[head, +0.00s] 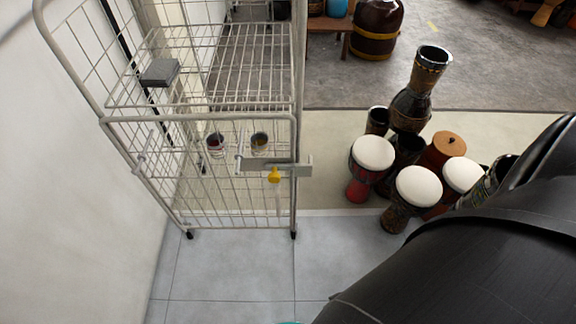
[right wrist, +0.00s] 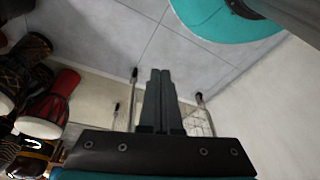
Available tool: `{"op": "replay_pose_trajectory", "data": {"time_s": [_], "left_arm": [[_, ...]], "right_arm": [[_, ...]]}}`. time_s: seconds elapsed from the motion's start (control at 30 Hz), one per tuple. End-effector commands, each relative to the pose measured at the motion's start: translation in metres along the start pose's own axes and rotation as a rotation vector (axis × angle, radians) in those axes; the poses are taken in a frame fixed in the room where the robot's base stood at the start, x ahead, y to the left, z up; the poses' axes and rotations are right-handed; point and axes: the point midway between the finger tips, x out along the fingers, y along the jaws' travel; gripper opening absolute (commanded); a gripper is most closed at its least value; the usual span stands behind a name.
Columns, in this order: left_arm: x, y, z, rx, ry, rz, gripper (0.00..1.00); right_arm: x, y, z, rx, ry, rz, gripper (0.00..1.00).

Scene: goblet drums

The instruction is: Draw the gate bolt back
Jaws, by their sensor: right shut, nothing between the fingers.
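A wire cage trolley (head: 296,80) stands at the left in the head view, against the white wall. Its lower front gate (head: 215,202) is upright and looks closed. The gate bolt has a yellow knob (head: 274,175) beside a light metal plate (head: 300,168) at the right post. I cannot tell how far the bolt reaches into it. My right gripper (right wrist: 160,75) is shut and empty in the right wrist view, apart from the bolt. The trolley legs (right wrist: 133,85) show beyond its fingers. The bolt is not clear there. My left gripper is not in view.
Several goblet drums (head: 418,186) stand right of the trolley; they also show in the right wrist view (right wrist: 62,88). Two small cups (head: 259,142) and a grey box (head: 159,72) show in the trolley area. My dark arm fills the lower right. The tiled floor (head: 235,275) in front is clear.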

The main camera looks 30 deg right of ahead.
Motion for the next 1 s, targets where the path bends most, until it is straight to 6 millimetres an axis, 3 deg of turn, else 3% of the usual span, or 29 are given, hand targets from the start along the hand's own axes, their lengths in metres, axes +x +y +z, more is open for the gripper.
{"op": "replay_pose_trajectory", "data": {"time_s": [0.03,0.07,0.23,0.37,0.5,0.63,0.8,1.0], "left_arm": [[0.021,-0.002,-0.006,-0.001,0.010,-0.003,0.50],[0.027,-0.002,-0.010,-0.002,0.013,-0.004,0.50],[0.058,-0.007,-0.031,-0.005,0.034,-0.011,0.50],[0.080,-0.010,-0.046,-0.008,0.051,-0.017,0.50],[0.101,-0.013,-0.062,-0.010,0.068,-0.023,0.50],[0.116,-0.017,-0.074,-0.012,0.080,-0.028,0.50],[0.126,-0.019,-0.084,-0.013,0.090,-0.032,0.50],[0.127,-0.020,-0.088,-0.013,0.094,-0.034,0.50]], "right_arm": [[0.014,0.006,-0.020,0.095,0.060,-0.012,0.00],[0.016,0.008,-0.033,0.153,0.094,-0.023,0.00],[0.010,0.029,-0.106,0.446,0.282,-0.104,0.00],[-0.011,0.045,-0.158,0.631,0.426,-0.201,0.00],[-0.048,0.059,-0.208,0.782,0.571,-0.337,0.00],[-0.088,0.064,-0.241,0.868,0.676,-0.470,0.00],[-0.131,0.061,-0.265,0.916,0.751,-0.601,0.00],[-0.151,0.058,-0.272,0.929,0.775,-0.657,0.00]]}}
